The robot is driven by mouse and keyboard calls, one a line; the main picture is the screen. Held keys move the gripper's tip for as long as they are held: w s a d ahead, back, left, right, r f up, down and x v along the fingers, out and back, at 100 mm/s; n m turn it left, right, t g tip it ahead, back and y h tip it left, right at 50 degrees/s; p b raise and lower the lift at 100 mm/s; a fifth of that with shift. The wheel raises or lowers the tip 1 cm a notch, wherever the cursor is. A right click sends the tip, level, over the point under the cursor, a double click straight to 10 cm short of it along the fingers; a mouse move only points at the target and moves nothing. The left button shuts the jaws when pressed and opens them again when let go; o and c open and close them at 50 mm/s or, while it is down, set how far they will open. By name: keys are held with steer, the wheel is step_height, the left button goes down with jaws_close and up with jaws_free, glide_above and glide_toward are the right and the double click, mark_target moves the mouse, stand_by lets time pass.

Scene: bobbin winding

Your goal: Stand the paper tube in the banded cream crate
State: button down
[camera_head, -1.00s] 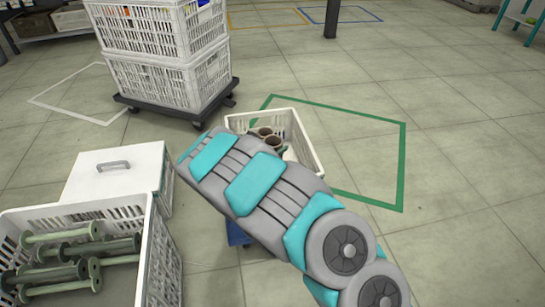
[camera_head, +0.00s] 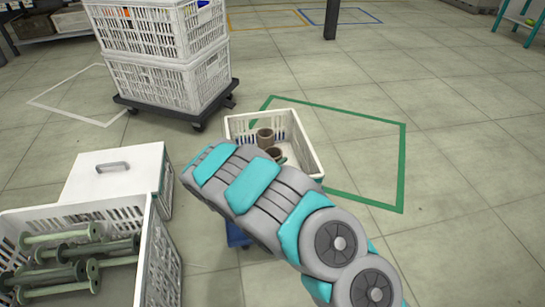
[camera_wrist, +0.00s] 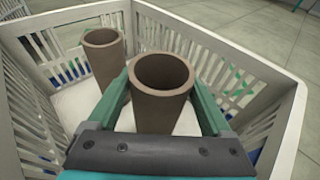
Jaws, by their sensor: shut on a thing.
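My gripper (camera_wrist: 163,103) is inside the crate, shut on a brown paper tube (camera_wrist: 160,108) with a green finger on each side. The held tube is upright with its open end up. Its lower end is hidden by the gripper, so I cannot tell whether it touches the floor of the crate. A second brown tube (camera_wrist: 104,62) stands upright to its left, apart from it. Both tubes show in the head view, the second one (camera_head: 265,136) farther back.
A white slatted crate (camera_head: 155,240) of green bobbins is at lower left, beside a white lidded box (camera_head: 115,180). Stacked white crates (camera_head: 160,75) sit on a dark dolly behind. The green-outlined floor area (camera_head: 365,160) at right is clear.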

steer(key=shift+f, duration=0.1)
jaws_free()
steer(key=shift+r, duration=0.25)
steer(key=v, duration=1.2)
steer(key=shift+r+p, duration=0.4)
steer(key=shift+p, duration=0.05)
